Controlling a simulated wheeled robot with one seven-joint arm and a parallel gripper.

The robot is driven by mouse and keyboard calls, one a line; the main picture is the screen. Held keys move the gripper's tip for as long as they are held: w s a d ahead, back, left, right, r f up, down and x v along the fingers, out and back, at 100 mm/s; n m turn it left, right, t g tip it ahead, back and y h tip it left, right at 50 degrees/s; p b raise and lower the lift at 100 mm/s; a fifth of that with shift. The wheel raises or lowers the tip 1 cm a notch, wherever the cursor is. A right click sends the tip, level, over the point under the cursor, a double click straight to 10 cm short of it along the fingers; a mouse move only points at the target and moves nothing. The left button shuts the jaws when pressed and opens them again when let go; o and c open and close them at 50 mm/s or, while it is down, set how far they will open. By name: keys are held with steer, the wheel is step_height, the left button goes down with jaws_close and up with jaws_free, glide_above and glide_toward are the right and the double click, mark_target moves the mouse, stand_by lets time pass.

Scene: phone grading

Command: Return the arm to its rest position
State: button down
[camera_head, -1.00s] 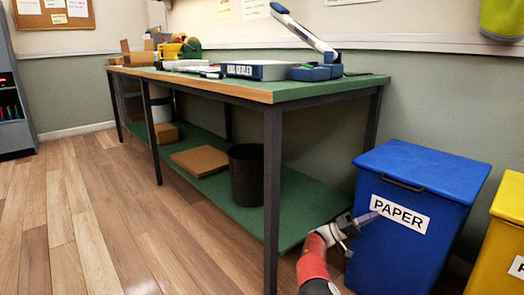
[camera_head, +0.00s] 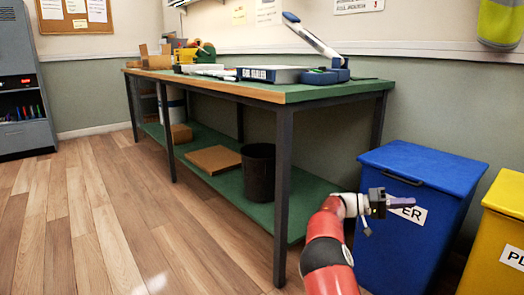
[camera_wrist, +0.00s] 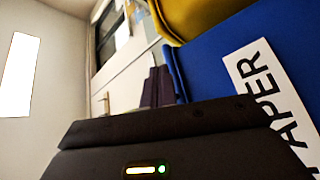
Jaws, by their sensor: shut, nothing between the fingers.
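My gripper (camera_head: 402,202) is at the lower right of the head view, in front of the blue paper bin (camera_head: 418,250), and overlaps its PAPER label. Its fingers point to the right and are shut with nothing between them. My red arm rises from the bottom edge of the head view to the gripper. In the wrist view the closed fingertips (camera_wrist: 158,86) stand beside the blue bin (camera_wrist: 210,60) and its label (camera_wrist: 270,95). I cannot tell whether the gripper touches the bin.
A yellow bin (camera_head: 500,235) stands at right. The wooden floor at left is clear.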

steer(key=s+r+n+t+y, duration=0.1)
steer(key=s+n+t+y, duration=0.25)
steer(key=s+y, duration=0.9)
steer(key=s+a+f+n+t+y, duration=0.1)
steer(key=s+a+n+t+y, duration=0.3)
steer(key=s+a, duration=0.95)
steer(key=s+a+f+n+t+y, duration=0.25)
steer(key=s+a+t, duration=0.25)
steer(key=s+a, duration=0.85)
step_height(320, 180, up, 14)
steer(key=p, duration=1.3)
steer(key=shift+w+r+m+p, duration=0.25)
steer(key=shift+w+m+p, duration=0.05)
steer(key=shift+w, duration=0.05)
steer(key=shift+d, duration=0.1)
